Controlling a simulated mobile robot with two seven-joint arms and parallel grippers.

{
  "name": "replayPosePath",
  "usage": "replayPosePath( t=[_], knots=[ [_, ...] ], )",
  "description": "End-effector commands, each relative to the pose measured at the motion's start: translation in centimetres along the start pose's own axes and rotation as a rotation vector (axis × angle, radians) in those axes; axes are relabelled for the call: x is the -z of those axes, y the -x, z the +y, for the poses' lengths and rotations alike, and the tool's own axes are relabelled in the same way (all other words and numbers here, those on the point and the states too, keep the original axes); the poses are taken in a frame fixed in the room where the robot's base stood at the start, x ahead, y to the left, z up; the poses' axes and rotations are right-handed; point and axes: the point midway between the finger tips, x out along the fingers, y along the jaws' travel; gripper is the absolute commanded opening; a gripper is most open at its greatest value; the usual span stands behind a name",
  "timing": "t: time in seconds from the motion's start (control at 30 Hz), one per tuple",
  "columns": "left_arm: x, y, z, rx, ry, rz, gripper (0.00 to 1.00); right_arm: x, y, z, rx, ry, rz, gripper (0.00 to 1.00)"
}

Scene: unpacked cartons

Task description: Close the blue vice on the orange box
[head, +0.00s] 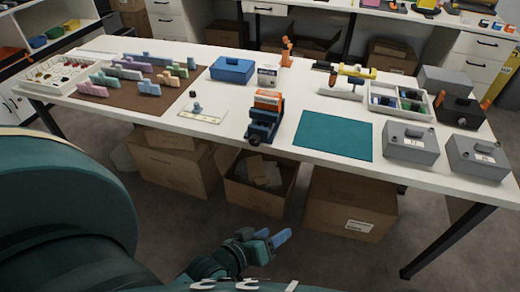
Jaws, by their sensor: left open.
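The dark blue vice (262,128) stands near the front edge of the white table, about the middle of its length. The small orange box (268,98), with a white label, sits upright at the top of the vice, between or on its jaws. I cannot tell whether the jaws touch it. A dark round knob shows at the vice's front foot. My left gripper (268,239) is open and empty, low in front of the table, well below the vice and apart from it. My right gripper is not in view.
A teal mat (334,135) lies right of the vice, with grey boxes (411,142) beyond it. A white card (202,114) lies to the left; a blue case (233,69) stands behind. Open cartons (260,184) sit under the table. The table's front edge lies between my gripper and the vice.

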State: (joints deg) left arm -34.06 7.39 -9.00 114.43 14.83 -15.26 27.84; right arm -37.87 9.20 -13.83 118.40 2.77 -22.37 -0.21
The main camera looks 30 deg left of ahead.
Motion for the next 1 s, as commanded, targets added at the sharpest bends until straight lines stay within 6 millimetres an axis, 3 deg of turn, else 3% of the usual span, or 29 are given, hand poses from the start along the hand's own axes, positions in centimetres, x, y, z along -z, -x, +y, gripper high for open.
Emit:
replayPosePath(
  t=[0.23,0.4,0.5,0.7,0.87,1.0],
  knots=[
    [5.4,-3.2,-3.1,-0.148,0.924,0.207,0.55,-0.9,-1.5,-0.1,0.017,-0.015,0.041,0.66],
    [10.1,-4.0,-6.4,-0.374,1.640,0.338,0.55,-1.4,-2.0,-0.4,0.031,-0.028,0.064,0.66],
    [12.2,-4.0,-8.2,-0.523,1.971,0.381,0.55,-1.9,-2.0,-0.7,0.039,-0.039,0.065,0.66],
    [14.4,-3.6,-10.4,-0.723,2.327,0.407,0.55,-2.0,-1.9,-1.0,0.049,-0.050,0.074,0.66],
    [15.3,-4.2,-10.6,-0.757,2.379,0.406,0.55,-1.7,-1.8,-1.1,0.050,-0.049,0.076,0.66],
    [16.8,-5.8,-10.7,-0.758,2.375,0.406,0.55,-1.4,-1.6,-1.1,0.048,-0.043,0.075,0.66]
  ],
)
